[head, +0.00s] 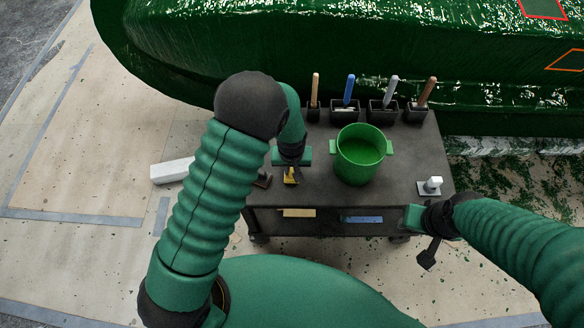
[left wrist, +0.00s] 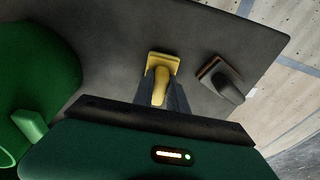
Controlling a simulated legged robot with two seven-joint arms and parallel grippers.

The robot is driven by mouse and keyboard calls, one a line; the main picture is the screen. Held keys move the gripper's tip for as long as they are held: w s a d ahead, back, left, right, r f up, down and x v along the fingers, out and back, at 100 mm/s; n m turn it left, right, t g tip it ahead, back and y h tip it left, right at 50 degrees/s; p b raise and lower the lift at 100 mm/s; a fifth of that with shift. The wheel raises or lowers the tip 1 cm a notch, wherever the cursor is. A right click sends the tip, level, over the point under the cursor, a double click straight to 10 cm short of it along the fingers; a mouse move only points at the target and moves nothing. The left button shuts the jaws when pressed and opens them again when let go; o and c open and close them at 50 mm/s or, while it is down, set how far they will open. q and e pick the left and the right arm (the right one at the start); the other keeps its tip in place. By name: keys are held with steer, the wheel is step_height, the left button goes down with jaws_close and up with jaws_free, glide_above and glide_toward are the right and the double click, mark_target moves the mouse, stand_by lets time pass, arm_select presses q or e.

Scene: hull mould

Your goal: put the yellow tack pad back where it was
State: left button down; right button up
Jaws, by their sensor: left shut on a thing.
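The yellow tack pad (head: 290,177) is at the left part of the dark cart top (head: 322,197). My left gripper (head: 291,167) is above it, pointing down, and shut on its handle. In the left wrist view the yellow tack pad (left wrist: 163,63) shows between the dark fingers (left wrist: 161,95), its flat base beyond them. I cannot tell whether its base touches the cart top.
A dark pad with a brown edge (head: 263,180) sits just left of the yellow one. A green bucket (head: 360,157) stands to the right, and a white pad (head: 430,186) at the right edge. Several handled tools in black holders (head: 382,112) line the back, near the green hull (head: 330,50).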

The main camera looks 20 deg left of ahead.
mark_target(288, 178)
arm_select(q)
steer(key=c, duration=1.7)
jaws_free()
steer(key=shift+a+f, duration=0.15)
steer(key=shift+a, duration=0.1)
steer(key=o, duration=0.4)
steer(key=shift+s+a+f, duration=0.1)
steer(key=shift+a, duration=0.55)
steer(key=shift+d, duration=0.55)
step_height(288, 178, up, 13)
steer(key=s+p, duration=0.2)
steer(key=p, duration=0.1)
steer(key=s+a+r+m, duration=0.1)
steer(key=s+a+r, duration=0.1)
steer(key=s, duration=0.2)
steer(key=s+a+r+m, duration=0.1)
steer(key=s+r, duration=0.1)
steer(key=s, duration=0.2)
steer(key=s+a+r+m+t, duration=0.1)
steer(key=s+a+r, duration=0.1)
steer(key=s, duration=0.2)
steer(key=shift+s+a+r+h, duration=0.1)
steer(key=shift+a+r+h, duration=0.1)
steer(key=shift+a+h, duration=0.15)
arm_select(e)
steer(key=r, duration=0.1)
steer(key=a+r, duration=0.1)
steer(key=r, duration=0.1)
steer(key=shift+a, duration=0.1)
